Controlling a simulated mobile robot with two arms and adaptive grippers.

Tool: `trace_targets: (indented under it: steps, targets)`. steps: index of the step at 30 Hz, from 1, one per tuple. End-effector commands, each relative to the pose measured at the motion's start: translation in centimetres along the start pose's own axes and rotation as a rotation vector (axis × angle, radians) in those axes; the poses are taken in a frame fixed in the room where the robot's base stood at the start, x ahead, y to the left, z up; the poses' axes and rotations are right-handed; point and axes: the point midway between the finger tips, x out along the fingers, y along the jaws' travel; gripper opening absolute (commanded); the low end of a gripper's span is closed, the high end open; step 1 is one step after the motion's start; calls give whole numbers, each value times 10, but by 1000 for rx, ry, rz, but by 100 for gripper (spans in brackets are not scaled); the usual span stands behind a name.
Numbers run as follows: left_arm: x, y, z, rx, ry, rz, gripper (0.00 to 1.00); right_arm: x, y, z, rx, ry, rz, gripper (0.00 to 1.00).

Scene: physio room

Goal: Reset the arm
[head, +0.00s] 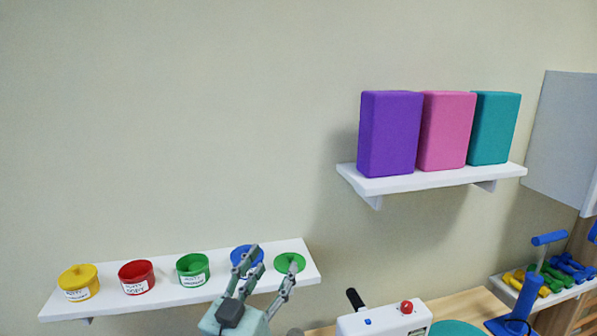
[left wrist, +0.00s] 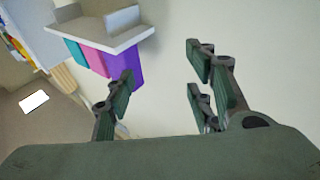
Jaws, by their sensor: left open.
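My left gripper (head: 271,262) comes up from the bottom of the head view, in front of the right end of the low white shelf. Its fingers are spread with nothing between them. In the left wrist view its fingers (left wrist: 160,85) also stand apart, with bare wall between them. A blue tub (head: 240,253) and a flat green round piece (head: 284,263) show partly behind the fingers. I cannot tell whether the fingers touch them. My right gripper is not in view.
The low shelf (head: 215,294) also holds yellow (head: 78,279), red (head: 136,275) and green (head: 193,267) tubs. A higher shelf (head: 440,181) bears purple, pink and teal blocks. A white device (head: 383,322) with a red button stands lower right, near blue and green weights (head: 560,272).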

Motion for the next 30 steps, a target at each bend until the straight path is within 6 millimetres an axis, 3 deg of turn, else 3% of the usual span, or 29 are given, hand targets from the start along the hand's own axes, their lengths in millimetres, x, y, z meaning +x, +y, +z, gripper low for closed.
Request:
trace_targets:
  steps: [1,6,9,12,18,24,26,30]
  targets:
    - [-21,-19,31,-17,-107,-85,49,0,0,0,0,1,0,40]
    - [-104,-62,121,-23,-480,-275,49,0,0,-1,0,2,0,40]
    - [-166,-71,165,-22,-706,-330,49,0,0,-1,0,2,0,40]
    - [-225,-72,196,-23,-907,-348,49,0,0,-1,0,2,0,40]
    - [-317,-61,226,-28,-1199,-325,49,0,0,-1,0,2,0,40]
    - [-389,-45,234,-43,-1419,-272,49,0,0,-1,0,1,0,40]
    - [-409,-39,234,-49,-1478,-252,49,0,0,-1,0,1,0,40]
    - [-410,-44,284,-48,-1492,-248,49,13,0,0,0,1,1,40]
